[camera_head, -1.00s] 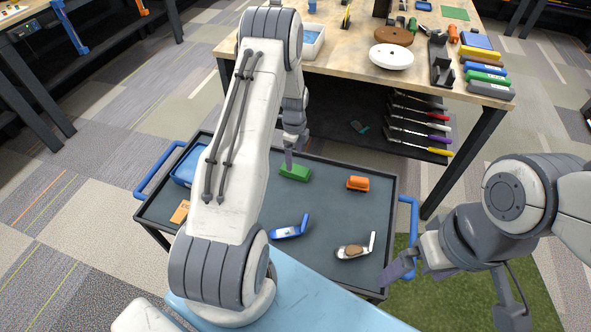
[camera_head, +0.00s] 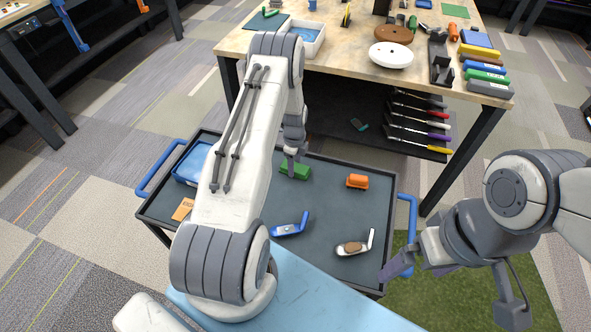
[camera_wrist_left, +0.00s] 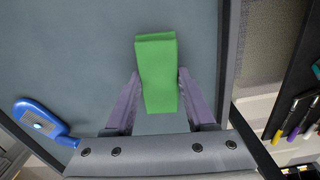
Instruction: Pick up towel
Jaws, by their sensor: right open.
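The green folded piece (camera_head: 295,171), which I take for the towel, lies on the dark cart top near its far edge. It also shows in the left wrist view (camera_wrist_left: 156,72) as a bright green block shape. My left gripper (camera_head: 291,166) is at it from above. In the left wrist view its two fingers (camera_wrist_left: 158,90) stand open on either side of the green piece, with only narrow gaps showing; contact cannot be told. My right gripper (camera_head: 418,272) is open and empty at the cart's right edge.
The cart top (camera_head: 325,200) also holds an orange block (camera_head: 357,181), a blue club head (camera_head: 290,228), a silver-brown club head (camera_head: 355,246), an orange card (camera_head: 183,209) and a blue tray (camera_head: 187,168). A cluttered workbench (camera_head: 340,62) stands behind.

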